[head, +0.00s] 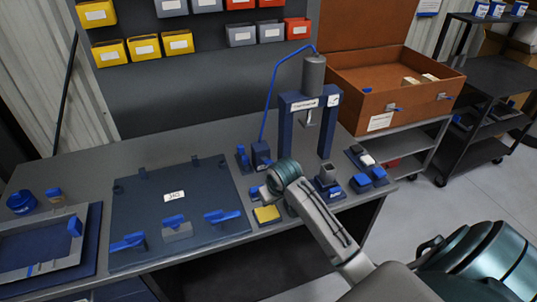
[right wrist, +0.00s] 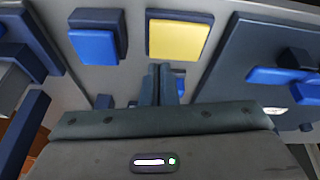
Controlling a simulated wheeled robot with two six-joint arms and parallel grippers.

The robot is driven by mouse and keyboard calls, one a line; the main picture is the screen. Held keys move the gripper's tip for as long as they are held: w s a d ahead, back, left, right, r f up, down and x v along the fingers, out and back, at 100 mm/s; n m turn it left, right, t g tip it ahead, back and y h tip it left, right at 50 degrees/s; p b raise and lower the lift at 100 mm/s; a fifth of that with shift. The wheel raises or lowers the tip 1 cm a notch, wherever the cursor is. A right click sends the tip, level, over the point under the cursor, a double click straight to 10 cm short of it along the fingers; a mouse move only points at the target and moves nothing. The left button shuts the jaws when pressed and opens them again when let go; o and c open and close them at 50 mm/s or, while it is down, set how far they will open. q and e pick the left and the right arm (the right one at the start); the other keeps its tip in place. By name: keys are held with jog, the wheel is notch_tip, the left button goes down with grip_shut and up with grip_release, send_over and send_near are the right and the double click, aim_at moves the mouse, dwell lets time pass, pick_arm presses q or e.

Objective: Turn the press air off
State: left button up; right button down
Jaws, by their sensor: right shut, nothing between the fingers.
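The press (head: 292,118) stands at the back of the bench, a dark blue frame with a grey cylinder (head: 313,73) on top. A blue air hose (head: 270,85) runs from the cylinder down to a small dark blue unit (head: 261,153) left of the press. A small blue part (head: 241,155) stands beside that unit; I cannot tell which part is the air valve or its position. My right gripper (head: 262,192) is in front of the unit, low over the bench. In the right wrist view its fingers (right wrist: 161,84) are shut and empty. My left gripper is out of view.
A yellow pad (head: 266,214) lies close in front of my right gripper, and it shows in the right wrist view (right wrist: 178,39). Left is a dark fixture plate (head: 140,210) with blue clamps. Blue and grey blocks (head: 360,180) sit right of the press. An open brown chest (head: 370,85) stands beyond.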

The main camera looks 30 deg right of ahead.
jog(key=w+d+r+m, duration=0.1)
jog(key=w+d+r, duration=0.2)
jog(key=w+r, duration=0.2)
jog(key=w+d+r+m, duration=0.1)
jog(key=w+d+r, duration=0.3)
jog(key=r, duration=0.8)
jog(key=shift+w+r+p, duration=0.15)
jog(key=shift+w+p, duration=0.2)
jog(key=shift+w, duration=0.9)
jog(key=p, duration=0.3)
send_over(268, 160)
notch_tip(268, 160, down, 9)
jog(key=shift+a+f, duration=0.1)
jog(key=shift+f, duration=0.05)
jog(key=shift+s+a+f+p, duration=0.1)
jog(key=shift+s+f+p, duration=0.25)
jog(key=shift+f, duration=0.25)
jog(key=shift+s+f+p, duration=0.25)
jog(key=shift+f+p, duration=0.2)
jog(key=shift+f, duration=0.1)
jog(key=shift+s+f, duration=0.25)
jog(key=shift+f, duration=0.4)
jog(key=shift+a, duration=0.1)
